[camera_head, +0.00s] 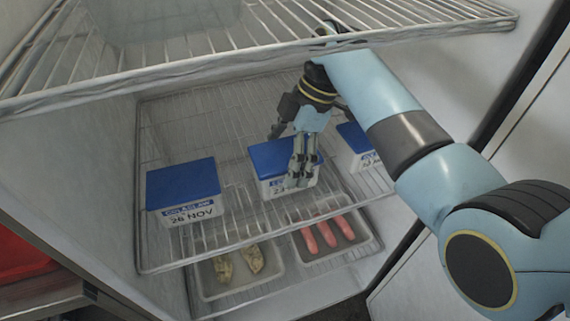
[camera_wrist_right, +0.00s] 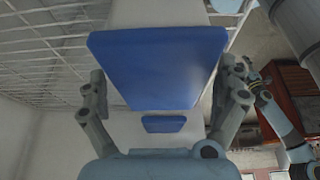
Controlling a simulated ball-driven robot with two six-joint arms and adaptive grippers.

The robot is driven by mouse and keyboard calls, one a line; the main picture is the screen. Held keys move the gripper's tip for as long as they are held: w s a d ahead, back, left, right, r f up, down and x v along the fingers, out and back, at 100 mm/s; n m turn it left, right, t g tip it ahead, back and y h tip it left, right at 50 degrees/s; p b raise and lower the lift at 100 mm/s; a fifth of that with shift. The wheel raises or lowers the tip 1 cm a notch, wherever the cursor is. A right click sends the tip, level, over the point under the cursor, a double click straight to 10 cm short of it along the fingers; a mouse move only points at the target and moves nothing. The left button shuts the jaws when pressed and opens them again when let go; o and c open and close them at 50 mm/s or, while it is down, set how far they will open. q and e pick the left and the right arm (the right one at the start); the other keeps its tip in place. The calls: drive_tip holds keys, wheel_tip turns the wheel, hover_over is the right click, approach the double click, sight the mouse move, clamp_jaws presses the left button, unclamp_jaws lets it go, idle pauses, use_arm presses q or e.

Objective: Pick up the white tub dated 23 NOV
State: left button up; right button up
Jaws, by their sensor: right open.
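Three white tubs with blue lids stand in a row on a wire shelf in the head view. The middle tub (camera_head: 268,186) has a label whose visible part starts with 23; the rest is hidden behind my right gripper (camera_head: 302,172). The left tub (camera_head: 186,196) reads COLESLAW and what looks like 28 NOV. The right tub (camera_head: 358,146) is partly covered and its date cannot be read. My right gripper is open at the middle tub's front right. In the right wrist view, a blue lid (camera_wrist_right: 157,68) shows between its spread fingers (camera_wrist_right: 162,108).
An upper wire shelf (camera_head: 200,72) crosses above the tubs, with a pale translucent container on it. Below the tubs' shelf are a tray with yellowish pieces (camera_head: 212,290) and a tray with sausages (camera_head: 369,245). The fridge's side wall closes off the left.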

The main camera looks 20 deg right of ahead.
drive_tip(key=shift+f, duration=0.15)
drive_tip(key=c, duration=1.6)
